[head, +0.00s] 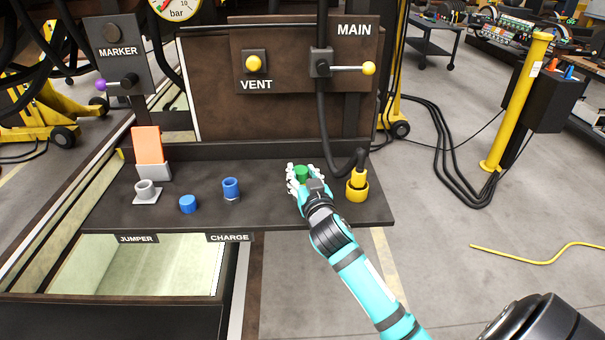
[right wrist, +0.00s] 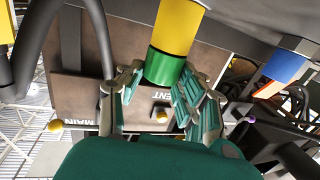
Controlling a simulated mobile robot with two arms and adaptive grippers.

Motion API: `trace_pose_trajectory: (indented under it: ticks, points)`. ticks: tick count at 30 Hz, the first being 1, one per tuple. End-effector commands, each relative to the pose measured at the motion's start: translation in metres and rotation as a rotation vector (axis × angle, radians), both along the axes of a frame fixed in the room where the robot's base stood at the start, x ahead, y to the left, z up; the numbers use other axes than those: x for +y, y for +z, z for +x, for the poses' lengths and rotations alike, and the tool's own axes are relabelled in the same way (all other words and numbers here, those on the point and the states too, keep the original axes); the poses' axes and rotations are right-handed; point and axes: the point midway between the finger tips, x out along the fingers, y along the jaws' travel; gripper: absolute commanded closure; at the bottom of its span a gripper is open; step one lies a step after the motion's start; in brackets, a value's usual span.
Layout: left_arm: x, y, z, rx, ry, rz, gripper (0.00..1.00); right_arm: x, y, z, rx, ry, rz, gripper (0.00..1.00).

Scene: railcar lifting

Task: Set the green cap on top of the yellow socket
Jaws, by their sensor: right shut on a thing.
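The green cap (head: 301,172) is between the fingers of my right gripper (head: 303,178), over the right part of the dark shelf. In the right wrist view, which is upside down, the green cap (right wrist: 165,66) is held between the fingers of my right gripper (right wrist: 160,88). There the yellow socket (right wrist: 178,27) stands from the shelf in line with the cap, and its end meets the cap with no gap visible. I cannot tell whether the cap is fully seated. In the head view the gripper hides this socket. My left gripper is not in view.
A yellow coupling (head: 357,187) with a black hose stands just right of my gripper. Left on the shelf (head: 270,215) are a blue socket (head: 231,188), a blue cap (head: 188,204), a grey socket (head: 146,190) and an orange plate (head: 148,145). The VENT and MAIN panel rises behind.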

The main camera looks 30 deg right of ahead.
Motion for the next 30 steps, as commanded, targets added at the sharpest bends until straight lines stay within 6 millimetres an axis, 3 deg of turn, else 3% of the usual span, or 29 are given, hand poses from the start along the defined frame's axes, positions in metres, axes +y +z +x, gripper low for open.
trace_pose_trajectory:
  ticks: [1, 2, 7, 20, 30]
  points:
    - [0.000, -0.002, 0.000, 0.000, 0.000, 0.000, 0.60, 0.000, -0.003, 0.000, 0.001, 0.000, 0.001, 0.81]
    - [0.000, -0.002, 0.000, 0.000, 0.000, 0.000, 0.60, 0.000, -0.003, 0.000, 0.000, 0.000, 0.000, 0.63]
    - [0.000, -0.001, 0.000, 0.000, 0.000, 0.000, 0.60, 0.000, -0.002, 0.000, 0.001, 0.000, 0.000, 0.41]
    - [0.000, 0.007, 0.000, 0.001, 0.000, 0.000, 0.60, 0.001, 0.010, -0.003, 0.003, 0.000, -0.001, 0.41]
    - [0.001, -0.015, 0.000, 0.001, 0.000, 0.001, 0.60, 0.026, 0.008, -0.072, 0.001, 0.001, 0.004, 0.41]
